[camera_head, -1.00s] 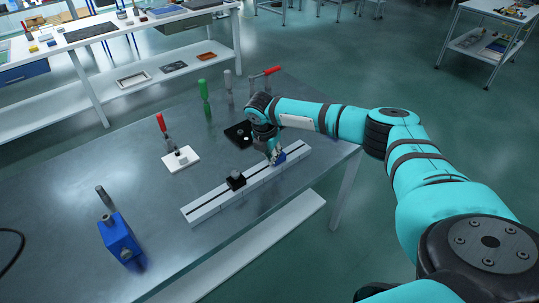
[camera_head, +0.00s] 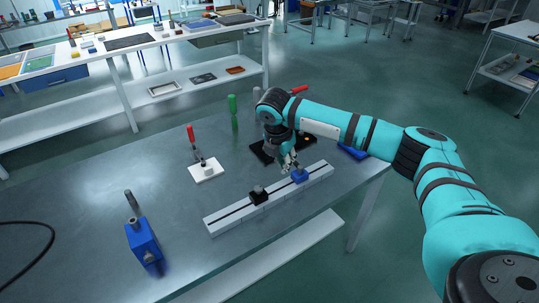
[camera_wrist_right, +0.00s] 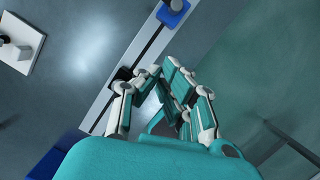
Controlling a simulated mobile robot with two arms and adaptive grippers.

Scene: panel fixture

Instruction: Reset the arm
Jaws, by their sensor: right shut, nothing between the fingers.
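My right gripper (camera_head: 290,165) is shut and empty, just above and beside a small blue block (camera_head: 300,174) on a white slotted rail (camera_head: 230,216). I cannot tell whether the fingers touch the block. A black block (camera_head: 258,195) sits farther left on the same rail. In the right wrist view, the shut fingers (camera_wrist_right: 161,72) are over the rail's edge, with a black block (camera_wrist_right: 122,74) partly behind them and a blue piece (camera_wrist_right: 173,12) at the top. My left gripper is not in view.
A white plate (camera_head: 207,174) with a red-handled clamp, a green-handled tool (camera_head: 233,112) and a blue block with a grey post (camera_head: 143,240) stand on the grey table (camera_head: 90,215). A black tray (camera_head: 266,152) lies behind my gripper. The table's front left is mostly clear.

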